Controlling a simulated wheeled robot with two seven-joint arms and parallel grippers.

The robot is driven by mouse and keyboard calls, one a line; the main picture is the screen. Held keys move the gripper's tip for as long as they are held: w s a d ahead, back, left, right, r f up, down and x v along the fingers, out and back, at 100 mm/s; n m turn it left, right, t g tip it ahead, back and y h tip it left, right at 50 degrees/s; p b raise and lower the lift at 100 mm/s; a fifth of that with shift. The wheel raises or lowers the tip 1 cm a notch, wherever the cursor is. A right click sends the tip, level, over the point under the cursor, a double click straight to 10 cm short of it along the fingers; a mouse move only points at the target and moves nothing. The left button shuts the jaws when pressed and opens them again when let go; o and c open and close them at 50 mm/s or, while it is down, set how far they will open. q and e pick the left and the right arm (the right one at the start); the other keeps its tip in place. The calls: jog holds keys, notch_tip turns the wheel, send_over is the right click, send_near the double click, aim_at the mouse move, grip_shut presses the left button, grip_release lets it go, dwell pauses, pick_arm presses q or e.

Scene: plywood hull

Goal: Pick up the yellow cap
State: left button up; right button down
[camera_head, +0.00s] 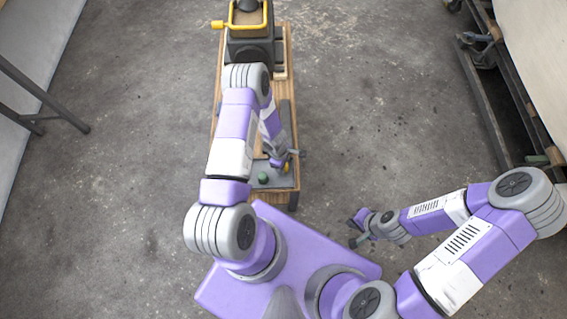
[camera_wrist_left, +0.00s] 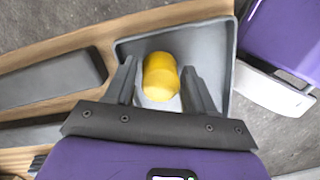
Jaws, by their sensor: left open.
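The yellow cap (camera_wrist_left: 160,77) is a short rounded cylinder in a grey tray (camera_wrist_left: 222,52). In the left wrist view my left gripper (camera_wrist_left: 159,68) is open, with one finger on each side of the cap. A gap shows on both sides, a little wider on the left.
A green round object (camera_head: 263,177) sits in the tray, left of the cap. The narrow wooden bench (camera_head: 287,70) carries a dark machine with a yellow handle (camera_head: 248,27) at its far end. A dark rack (camera_head: 490,100) stands at the right. Floor between is clear.

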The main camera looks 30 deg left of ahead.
pick_arm(q)
jog(key=shift+f, duration=0.15)
jog(key=shift+c, duration=0.3)
jog(key=c, duration=0.7)
